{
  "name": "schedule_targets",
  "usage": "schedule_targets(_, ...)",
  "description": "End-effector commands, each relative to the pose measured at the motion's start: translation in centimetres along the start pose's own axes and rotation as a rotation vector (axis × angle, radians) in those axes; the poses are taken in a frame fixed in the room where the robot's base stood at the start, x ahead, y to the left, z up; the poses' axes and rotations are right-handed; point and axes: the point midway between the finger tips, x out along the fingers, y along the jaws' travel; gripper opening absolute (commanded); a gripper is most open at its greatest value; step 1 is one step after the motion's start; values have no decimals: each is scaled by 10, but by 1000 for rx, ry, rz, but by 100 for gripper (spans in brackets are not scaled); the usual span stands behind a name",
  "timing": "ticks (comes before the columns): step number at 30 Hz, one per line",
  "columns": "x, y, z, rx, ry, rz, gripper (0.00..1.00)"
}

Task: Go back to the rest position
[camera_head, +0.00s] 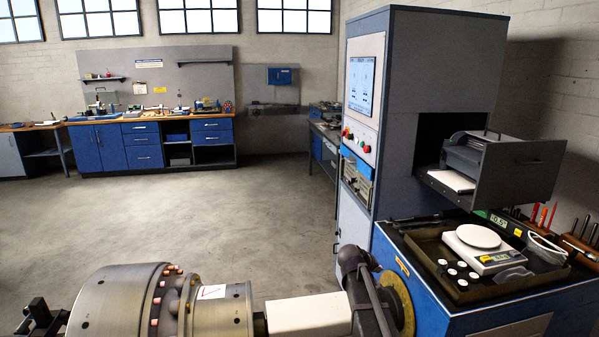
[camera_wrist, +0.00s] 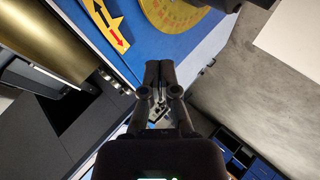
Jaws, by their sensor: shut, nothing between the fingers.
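My gripper (camera_wrist: 160,68) shows in the middle of the wrist view. Its two dark fingers are closed together with nothing between them. They appear in front of a blue machine surface (camera_wrist: 165,48), and the fingertips look clear of it. A yellow graduated disc (camera_wrist: 185,14) lies beyond the fingers at the top of the wrist view.
A tall grey cabinet (camera_head: 425,70) with a screen stands at the right, with an open drawer (camera_head: 520,170). A dark tray (camera_head: 432,247) holds a scale (camera_head: 490,258) and several white pieces. A blue workbench (camera_head: 145,147) stands far back. The floor (camera_head: 200,215) between is clear.

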Motion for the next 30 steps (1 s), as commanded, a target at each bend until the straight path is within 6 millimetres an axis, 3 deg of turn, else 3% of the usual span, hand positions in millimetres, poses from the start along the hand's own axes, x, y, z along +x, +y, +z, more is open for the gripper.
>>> schedule_targets(1, 5, -19, 29, 20, -29, -36, 0)
schedule_targets(3, 5, -36, 55, 47, -70, -90, 0)
schedule_targets(11, 0, -104, 148, 132, -216, -299, 0)
schedule_targets(18, -16, -163, 224, 183, -340, -497, 0)
schedule_targets(30, -39, -210, 282, 209, -440, -677, 0)
